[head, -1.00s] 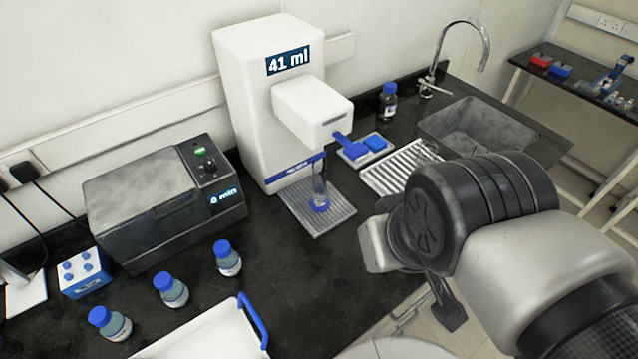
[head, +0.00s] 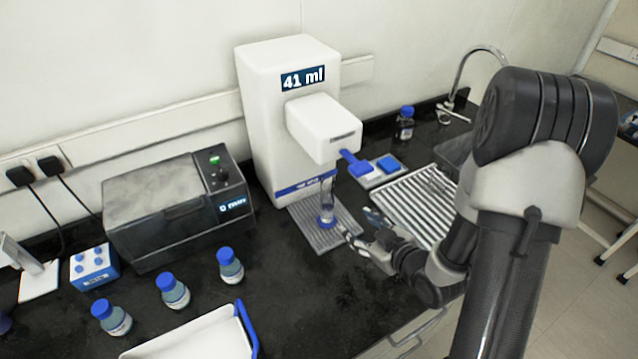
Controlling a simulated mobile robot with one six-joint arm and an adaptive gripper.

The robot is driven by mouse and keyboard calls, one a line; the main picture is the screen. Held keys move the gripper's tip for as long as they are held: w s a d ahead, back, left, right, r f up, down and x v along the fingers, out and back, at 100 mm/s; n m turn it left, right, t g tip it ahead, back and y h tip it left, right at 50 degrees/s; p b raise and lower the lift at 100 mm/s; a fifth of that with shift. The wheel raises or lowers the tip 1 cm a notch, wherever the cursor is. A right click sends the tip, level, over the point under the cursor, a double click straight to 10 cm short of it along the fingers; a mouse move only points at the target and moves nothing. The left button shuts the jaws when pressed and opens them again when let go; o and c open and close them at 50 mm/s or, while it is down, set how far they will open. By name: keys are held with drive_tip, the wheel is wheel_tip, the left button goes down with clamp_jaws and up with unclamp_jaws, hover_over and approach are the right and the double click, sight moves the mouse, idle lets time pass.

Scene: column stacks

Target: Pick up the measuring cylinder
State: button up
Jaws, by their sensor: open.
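The measuring cylinder (head: 327,202) is a clear, narrow tube with a blue base. It stands upright on the grey ribbed drip tray (head: 309,221), under the spout of the white dispenser (head: 263,120), whose display reads 41 ml. My gripper (head: 352,226) is open, just right of the cylinder and low near its base. Its fingers point left toward the cylinder. Whether a finger touches the cylinder cannot be told. I see nothing held in it.
A grey heating box (head: 160,212) stands left. Several blue-capped bottles (head: 173,291) and a white tray (head: 200,337) are in front. A dark bottle (head: 405,126) stands behind.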

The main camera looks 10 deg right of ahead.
drive_tip(key=s+m+t+y, duration=0.2)
drive_tip(key=s+t, duration=0.2)
drive_tip(key=m, duration=0.1)
approach(331, 202)
drive_tip(key=shift+t, duration=0.3)
drive_tip(key=x, duration=0.5)
drive_tip(key=shift+w+a+f+b, duration=0.1)
drive_tip(key=shift+a+b, duration=0.3)
drive_tip(key=shift+a, duration=0.05)
drive_tip(key=shift+d+f+b+x, duration=0.1)
drive_tip(key=shift+b+x, duration=0.1)
drive_tip(key=shift+x, duration=1.35)
drive_tip(key=shift+d+f+b+x, duration=0.15)
drive_tip(key=shift+b+x, duration=0.05)
drive_tip(key=shift+x, duration=1.3)
drive_tip(key=shift+w, duration=0.1)
clamp_jaws()
drive_tip(key=shift+r, duration=0.15)
